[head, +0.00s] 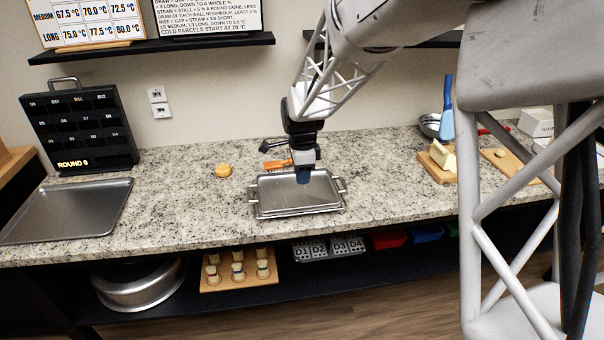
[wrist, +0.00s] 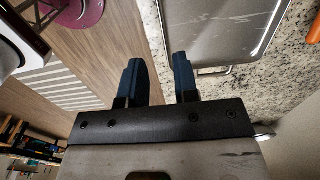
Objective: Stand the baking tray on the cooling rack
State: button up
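A shallow silver metal tray with a loop handle at each end (head: 275,199) lies flat near the middle of the counter. It looks layered on something, and I cannot tell whether a cooling rack is under it. In the wrist view, its metal surface (wrist: 215,25) and a wire-like handle show at the upper right. A larger flat metal tray (head: 75,207) lies empty at the counter's left end. My gripper (head: 303,180) points down over the handled tray, right of its middle. Its two blue fingers (wrist: 158,80) are apart with nothing between them.
A black board reading "ROUND 0" (head: 80,130) stands behind the left tray. A round yellow item (head: 223,170) and an orange-handled tool (head: 277,164) lie behind the handled tray. Wooden boards with food (head: 437,170) are at right. Counter between the trays is clear.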

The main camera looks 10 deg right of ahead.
jog(key=shift+s, duration=0.1)
jog(key=s+d+r+n, duration=0.1)
jog(key=s+r+n, duration=0.3)
jog(key=s, duration=0.8)
jog(key=s+d+r+n+t, duration=0.1)
jog(key=s+d+r+n, duration=0.1)
jog(key=s+n, duration=0.6)
jog(key=s+d+r+n+t, duration=0.1)
jog(key=s+r+n, duration=0.4)
jog(key=s, duration=1.2)
jog(key=shift+s+d+r+n, duration=0.15)
jog(key=shift+d+r+n, duration=0.2)
jog(key=shift+d, duration=0.35)
